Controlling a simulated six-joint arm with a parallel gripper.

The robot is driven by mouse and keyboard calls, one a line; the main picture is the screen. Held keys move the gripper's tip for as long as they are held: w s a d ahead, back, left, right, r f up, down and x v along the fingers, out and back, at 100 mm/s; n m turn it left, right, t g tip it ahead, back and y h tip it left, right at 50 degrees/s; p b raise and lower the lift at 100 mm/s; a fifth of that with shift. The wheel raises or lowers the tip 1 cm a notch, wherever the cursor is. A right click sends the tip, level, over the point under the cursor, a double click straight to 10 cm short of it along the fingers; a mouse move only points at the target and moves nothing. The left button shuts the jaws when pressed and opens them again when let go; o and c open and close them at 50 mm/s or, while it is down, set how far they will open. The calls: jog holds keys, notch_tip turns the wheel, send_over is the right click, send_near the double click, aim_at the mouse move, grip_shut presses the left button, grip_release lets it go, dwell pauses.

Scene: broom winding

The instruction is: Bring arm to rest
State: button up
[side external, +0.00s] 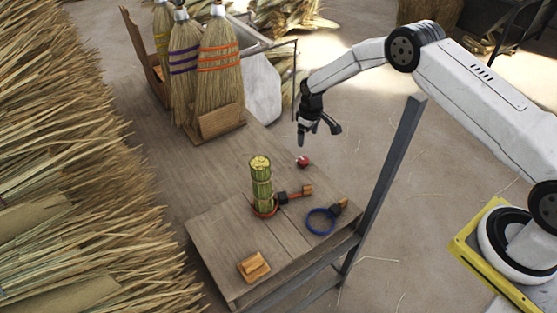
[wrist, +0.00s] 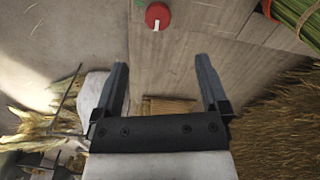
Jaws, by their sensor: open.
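My gripper (side external: 318,132) is raised above the far right part of the wooden bench (side external: 215,225). Its two fingers are spread apart with nothing between them, as the wrist view (wrist: 163,85) also shows. A red round object (side external: 302,161) with a white mark lies on the bench below my gripper; it also shows at the top of the wrist view (wrist: 157,15). A green bundle (side external: 261,182) stands upright on the bench, with an orange-red ring (side external: 265,209) around its base. My gripper is apart from all of these.
A blue ring (side external: 320,222) lies right of the bundle, and a wooden block (side external: 253,266) lies near the front edge. Finished brooms (side external: 220,65) stand at the back. A grey post (side external: 390,180) rises at the bench's right. Straw (side external: 70,150) is piled on the left.

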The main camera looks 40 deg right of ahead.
jog(key=s+a+r+m+t, duration=0.1)
jog(key=s+r, duration=0.5)
jog(key=r, duration=0.2)
jog(key=s+a+r+m, duration=0.1)
jog(key=s+r, duration=0.4)
jog(key=r, duration=0.3)
jog(key=s+r, duration=0.2)
jog(key=s, duration=0.7)
jog(key=s+r+m+t, duration=0.1)
jog(key=s+r, duration=0.2)
jog(key=s, duration=0.6)
jog(key=shift+a+r, duration=0.15)
jog(key=shift+a, duration=0.25)
